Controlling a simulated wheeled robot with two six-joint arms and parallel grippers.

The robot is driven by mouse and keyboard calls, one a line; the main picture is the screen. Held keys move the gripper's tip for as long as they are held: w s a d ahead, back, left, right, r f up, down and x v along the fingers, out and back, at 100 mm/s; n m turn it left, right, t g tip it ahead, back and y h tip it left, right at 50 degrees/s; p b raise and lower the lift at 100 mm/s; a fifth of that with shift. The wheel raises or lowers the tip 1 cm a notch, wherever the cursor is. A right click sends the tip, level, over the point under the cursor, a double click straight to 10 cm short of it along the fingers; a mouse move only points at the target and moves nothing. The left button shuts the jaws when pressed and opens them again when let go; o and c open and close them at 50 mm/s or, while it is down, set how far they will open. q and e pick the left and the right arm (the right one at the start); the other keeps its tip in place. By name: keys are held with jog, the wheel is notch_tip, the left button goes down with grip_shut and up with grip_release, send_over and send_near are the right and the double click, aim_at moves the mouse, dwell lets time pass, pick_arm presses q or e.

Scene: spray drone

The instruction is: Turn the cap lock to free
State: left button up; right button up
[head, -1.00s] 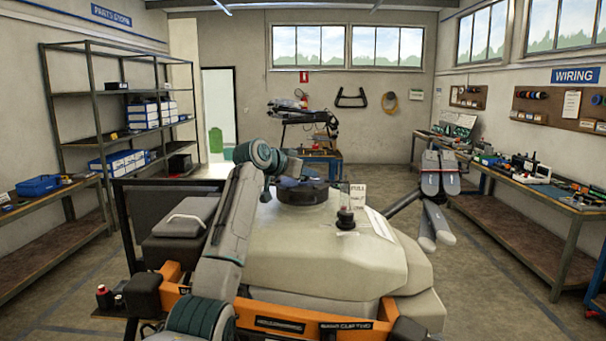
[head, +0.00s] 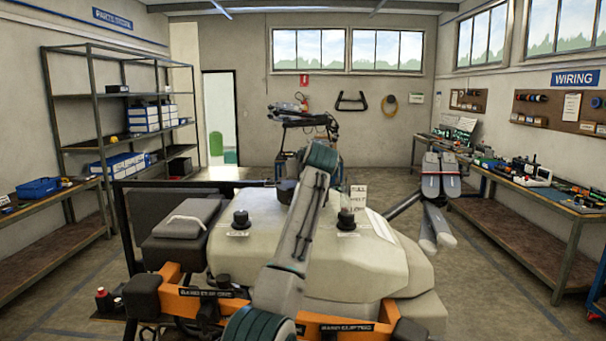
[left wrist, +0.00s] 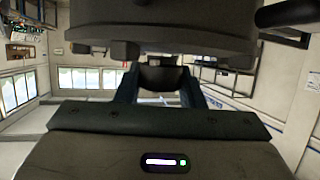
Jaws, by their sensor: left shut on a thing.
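The spray drone's pale tank (head: 350,262) fills the middle of the head view. My left arm reaches across it, and its wrist and jaws are hidden behind the arm there. Only a dark piece of the round cap (head: 286,190) shows beside the arm. In the left wrist view a large dark round body (left wrist: 160,28) with lugs hangs across the top. My left gripper (left wrist: 164,90) is shut on a dark block (left wrist: 162,76) just under it; I cannot tell which part of the cap lock this is or how it is turned. My right gripper is not in view.
Two black knobs (head: 240,219) and (head: 346,219) stand on the tank. A small placard (head: 358,198) stands beside the right one. Folded grey drone arms (head: 437,205) stick out at the right. An orange frame (head: 388,312) crosses the front. Open floor lies on both sides.

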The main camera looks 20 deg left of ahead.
pick_arm(q)
jog(key=n+g+y, duration=0.2)
jog(key=n, duration=0.1)
jog(key=shift+y+p, duration=0.3)
jog(key=shift+y, duration=0.1)
jog(key=shift+n+g+y, duration=0.4)
jog(key=shift+n+g, duration=0.1)
jog(key=o, duration=1)
